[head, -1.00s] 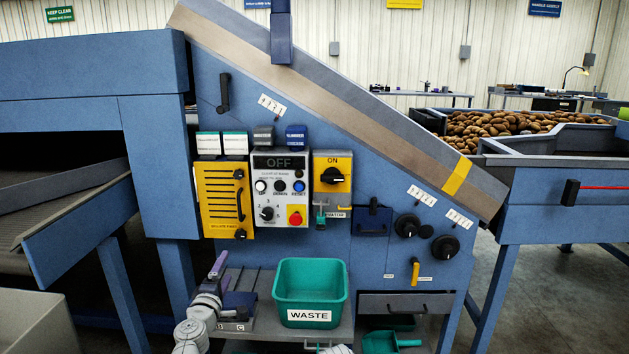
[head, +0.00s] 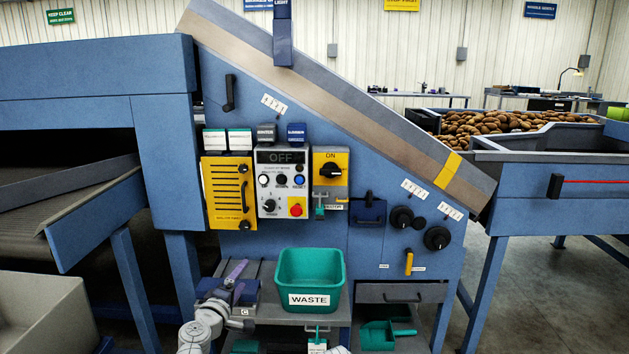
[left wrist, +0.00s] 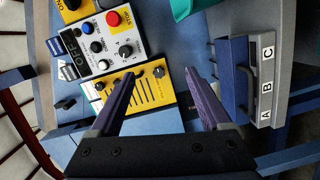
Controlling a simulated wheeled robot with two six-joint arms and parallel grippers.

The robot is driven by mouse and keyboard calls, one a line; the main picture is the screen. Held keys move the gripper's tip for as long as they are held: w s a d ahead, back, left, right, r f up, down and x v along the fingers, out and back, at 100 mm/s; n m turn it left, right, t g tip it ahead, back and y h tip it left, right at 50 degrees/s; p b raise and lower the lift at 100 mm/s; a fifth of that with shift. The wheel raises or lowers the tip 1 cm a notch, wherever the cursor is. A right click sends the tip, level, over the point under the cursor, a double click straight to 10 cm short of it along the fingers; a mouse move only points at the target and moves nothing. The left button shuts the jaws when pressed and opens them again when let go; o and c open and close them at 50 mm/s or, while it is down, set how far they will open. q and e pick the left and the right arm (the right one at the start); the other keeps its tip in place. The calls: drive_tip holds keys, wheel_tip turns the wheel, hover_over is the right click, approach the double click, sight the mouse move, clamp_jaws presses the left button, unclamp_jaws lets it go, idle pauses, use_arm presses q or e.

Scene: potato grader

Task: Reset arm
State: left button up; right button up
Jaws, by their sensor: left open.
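My left gripper (head: 236,273) is low in the head view, in front of the lower shelf and left of the green WASTE bin. It is open. In the left wrist view its two purple fingers (left wrist: 159,75) stand apart with nothing between them. Beyond them is the yellow slotted panel (left wrist: 138,90), which also shows in the head view (head: 229,192). The grey control box (head: 282,184) with its OFF display, knob and buttons is up and to the right of the gripper. My right gripper is not in view.
The green WASTE bin (head: 310,277) stands close right of my left gripper. A rack marked A, B, C (left wrist: 268,85) lies at the right of the wrist view. A grey bin (head: 35,310) is at lower left. Potatoes (head: 490,125) fill a hopper at the back right.

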use_arm(q)
drive_tip(key=s+d+f+m+g+h, duration=0.3)
drive_tip(key=s+d+f+m+g, duration=0.6)
drive_tip(key=f, duration=0.3)
drive_tip(key=s+a+f+m+g+y, duration=0.4)
drive_tip(key=s+a+f+g+y, duration=0.25)
drive_tip(key=s+f, duration=0.4)
drive_tip(key=s+d+r+m+g+y, duration=0.15)
drive_tip(key=s+d+m, duration=0.25)
drive_tip(key=s+d, duration=0.45)
wheel_tip(320, 180, up, 28)
drive_tip(key=d+p, duration=0.2)
drive_tip(key=p, duration=2.5)
drive_tip(key=shift+w+f, duration=0.2)
drive_tip(key=shift+w, duration=0.25)
drive_tip(key=shift+d, duration=0.1)
